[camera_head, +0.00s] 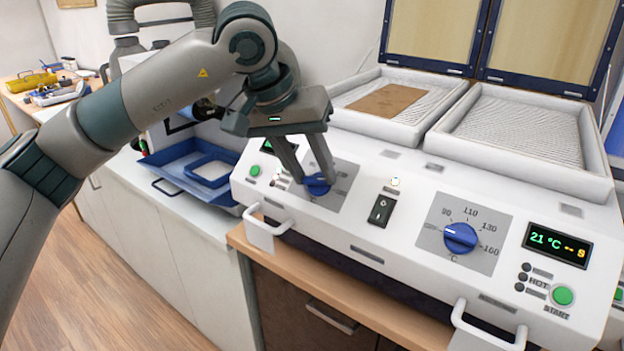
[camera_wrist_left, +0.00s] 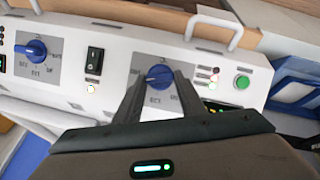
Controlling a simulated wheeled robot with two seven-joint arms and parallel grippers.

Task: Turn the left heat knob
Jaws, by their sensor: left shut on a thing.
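The left heat knob (camera_head: 317,184) is a blue dial on a grey plate, on the left part of the white machine's (camera_head: 400,264) sloped front panel. My left gripper (camera_head: 318,181) reaches down to it from above, with its two fingers on either side and shut on it. In the left wrist view the knob (camera_wrist_left: 160,76) sits between the fingertips (camera_wrist_left: 160,80); its pointer mark and part of its scale are covered. The right heat knob (camera_head: 461,238), also blue, stands free on its own plate and also shows in the left wrist view (camera_wrist_left: 36,49). My right gripper is not in view.
A black rocker switch (camera_head: 381,211) sits between the knobs. White handles (camera_head: 266,232) stick out from the front. A display (camera_head: 557,245) reads 21 °C, above a green START button (camera_head: 563,296). A blue tray (camera_head: 193,172) is left of the machine. Two heating trays (camera_head: 527,138) lie behind the panel.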

